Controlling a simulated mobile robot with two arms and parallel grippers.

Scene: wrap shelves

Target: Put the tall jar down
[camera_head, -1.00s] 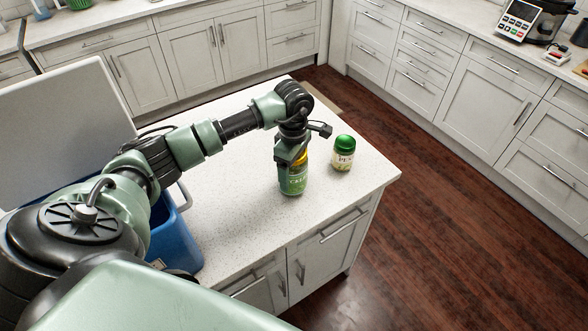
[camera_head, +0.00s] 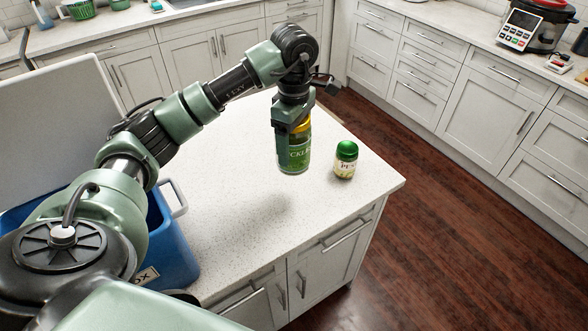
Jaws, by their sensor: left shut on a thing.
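The tall jar (camera_head: 294,156) is green with a yellow top and a partly readable label. My left gripper (camera_head: 293,118) is shut on its upper part and holds it upright from above. The jar hangs above the white speckled counter (camera_head: 235,225); a soft shadow lies on the counter below and to its left. The gripper hides part of the jar's top. My right gripper is not in view.
A short jar with a green lid (camera_head: 345,160) stands to the right, near the counter's right edge. A blue box (camera_head: 175,240) with a raised grey lid (camera_head: 50,110) is at the left. The counter between box and jars is clear.

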